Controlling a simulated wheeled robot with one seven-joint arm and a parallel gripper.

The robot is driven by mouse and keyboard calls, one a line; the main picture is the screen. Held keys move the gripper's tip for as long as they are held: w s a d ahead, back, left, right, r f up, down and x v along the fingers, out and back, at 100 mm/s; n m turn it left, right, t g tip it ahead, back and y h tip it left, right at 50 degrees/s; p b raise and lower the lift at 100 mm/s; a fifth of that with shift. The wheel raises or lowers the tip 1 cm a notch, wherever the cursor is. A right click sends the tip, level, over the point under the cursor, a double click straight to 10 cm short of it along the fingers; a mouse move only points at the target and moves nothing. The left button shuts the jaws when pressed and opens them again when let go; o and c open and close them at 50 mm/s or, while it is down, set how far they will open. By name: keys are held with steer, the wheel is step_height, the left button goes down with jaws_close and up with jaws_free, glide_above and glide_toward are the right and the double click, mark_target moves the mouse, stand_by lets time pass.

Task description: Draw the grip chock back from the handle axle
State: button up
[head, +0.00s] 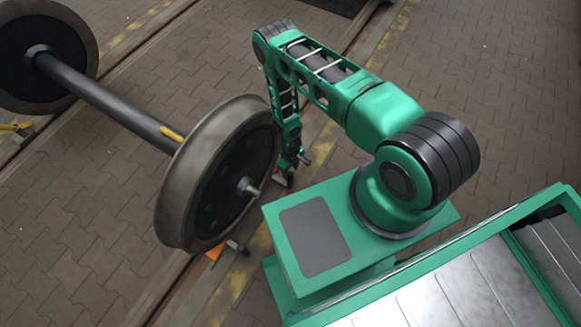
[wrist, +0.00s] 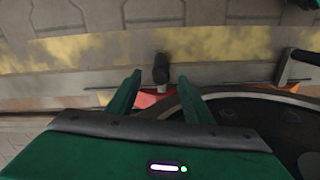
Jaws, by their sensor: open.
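The axle (head: 105,100) carries two large wheels and a yellow piece (head: 172,132) near the near wheel (head: 178,205). A red chock (head: 277,176) sits at that wheel's far side, partly hidden by my gripper (head: 287,180). In the wrist view the red chock (wrist: 147,100) shows between the fingers of my gripper (wrist: 159,77). Its dark upright grip (wrist: 161,68) appears between the open fingertips; contact cannot be told. An orange chock (head: 214,253) with a dark bar (head: 238,247) lies at the wheel's near side; its bar handle (wrist: 295,62) shows at right in the wrist view.
The wheels stand along rails (head: 160,285) set in brick paving (head: 75,210), with worn yellow strips (head: 232,290) alongside. The far wheel (head: 45,50) has a yellow item (head: 15,127) near it. Paving beyond the arm at upper right is clear.

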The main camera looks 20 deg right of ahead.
mark_target(290, 174)
steer(key=shift+f, duration=3.2)
jaws_close()
